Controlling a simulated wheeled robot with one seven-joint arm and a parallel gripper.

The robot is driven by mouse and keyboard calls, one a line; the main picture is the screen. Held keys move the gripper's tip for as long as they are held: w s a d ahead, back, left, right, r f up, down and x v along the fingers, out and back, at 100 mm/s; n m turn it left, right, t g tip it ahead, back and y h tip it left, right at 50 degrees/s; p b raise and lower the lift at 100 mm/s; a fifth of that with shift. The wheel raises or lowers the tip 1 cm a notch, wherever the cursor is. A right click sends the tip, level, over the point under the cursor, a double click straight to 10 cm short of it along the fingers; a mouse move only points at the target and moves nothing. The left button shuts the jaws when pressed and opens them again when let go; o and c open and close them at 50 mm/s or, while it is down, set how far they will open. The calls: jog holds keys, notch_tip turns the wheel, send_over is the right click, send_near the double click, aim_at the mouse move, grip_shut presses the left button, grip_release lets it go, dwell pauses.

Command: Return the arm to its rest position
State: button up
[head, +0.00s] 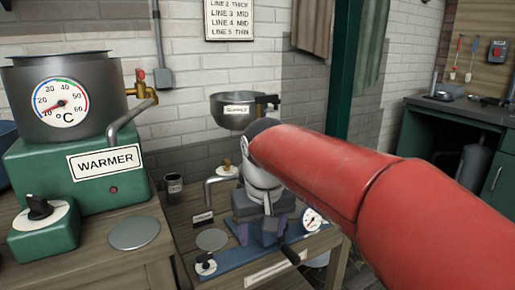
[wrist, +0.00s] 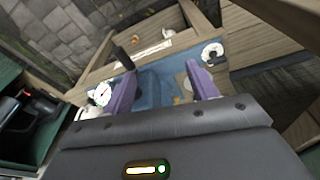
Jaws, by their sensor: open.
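My red arm (head: 330,172) reaches in from the lower right of the head view and bends down at its far end. My gripper (head: 262,232) hangs there over the blue base plate (head: 235,274) of a small machine on the wooden bench. In the wrist view my gripper (wrist: 160,88) shows two purple fingers set wide apart. Nothing is held between them; the blue plate (wrist: 153,82) shows in the gap. Whether the fingertips touch the plate I cannot tell.
A green warmer (head: 75,190) with a dial stands left. A supply funnel (head: 238,118) is behind my gripper. A gauge (head: 312,219), a black lever (head: 290,255) and a knob (head: 205,264) sit close around it. A green post (head: 345,90) rises behind my arm.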

jog(key=s+d+f+m+t, duration=0.1)
jog(key=s+d+f+m, duration=0.1)
jog(key=s+d, duration=0.6)
jog(key=s+d+f+m+t, duration=0.2)
jog(key=s+d+f, duration=0.3)
jog(key=s+d, duration=0.3)
jog(key=shift+f, duration=0.15)
dwell(0.9)
